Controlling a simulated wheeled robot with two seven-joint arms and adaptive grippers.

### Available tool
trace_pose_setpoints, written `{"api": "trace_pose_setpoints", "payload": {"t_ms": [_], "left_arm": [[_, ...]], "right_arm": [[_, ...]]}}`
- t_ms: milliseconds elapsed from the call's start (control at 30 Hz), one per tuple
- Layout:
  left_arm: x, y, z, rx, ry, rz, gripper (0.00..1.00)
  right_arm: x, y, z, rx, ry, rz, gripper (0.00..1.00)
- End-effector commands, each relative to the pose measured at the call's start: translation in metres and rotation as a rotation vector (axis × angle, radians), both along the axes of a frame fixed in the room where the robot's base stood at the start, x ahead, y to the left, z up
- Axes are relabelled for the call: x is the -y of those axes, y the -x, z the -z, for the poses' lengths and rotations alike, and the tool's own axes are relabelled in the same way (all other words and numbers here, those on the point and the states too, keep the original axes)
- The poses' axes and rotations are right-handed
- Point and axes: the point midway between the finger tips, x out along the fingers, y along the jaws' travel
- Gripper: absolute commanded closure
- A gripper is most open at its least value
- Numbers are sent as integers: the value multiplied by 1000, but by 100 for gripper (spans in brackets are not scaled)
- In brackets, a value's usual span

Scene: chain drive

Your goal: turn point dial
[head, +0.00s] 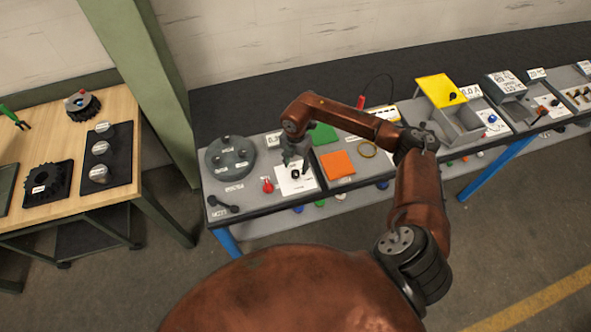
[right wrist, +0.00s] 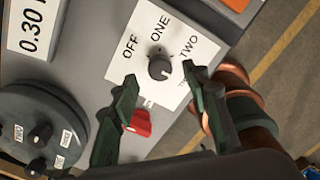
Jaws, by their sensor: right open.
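The point dial is a small dark round knob (right wrist: 159,68) on a white card (right wrist: 178,42) lettered OFF, ONE and TWO, with another label partly hidden by a finger. In the head view the dial (head: 295,174) sits on its card (head: 303,184) near the front of the grey bench. My right gripper (right wrist: 160,76) is open and empty, its dark green fingertips on either side of the dial in the right wrist view. I cannot tell whether they touch it. It comes down from above in the head view (head: 292,162). My left gripper does not show.
A red knob (right wrist: 140,122) sits close to the card, near a finger. A round grey unit with dark knobs (right wrist: 40,130) stands beside it. Orange (head: 338,165) and green (head: 323,134) plates and a yellow-lidded box (head: 440,90) lie farther right. A wooden table (head: 75,205) stands left.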

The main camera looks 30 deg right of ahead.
Motion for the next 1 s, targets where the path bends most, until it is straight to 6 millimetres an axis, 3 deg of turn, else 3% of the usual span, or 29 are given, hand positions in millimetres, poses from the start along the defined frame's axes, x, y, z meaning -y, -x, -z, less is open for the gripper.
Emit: {"api": "trace_pose_setpoints", "payload": {"t_ms": [233,600,1000], "left_arm": [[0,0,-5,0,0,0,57],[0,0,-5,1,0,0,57],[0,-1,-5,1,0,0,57]], "right_arm": [[0,0,31,-1,-2,-1,57],[-1,0,37,1,-3,-3,57],[-1,0,37,1,-3,-3,85]]}}
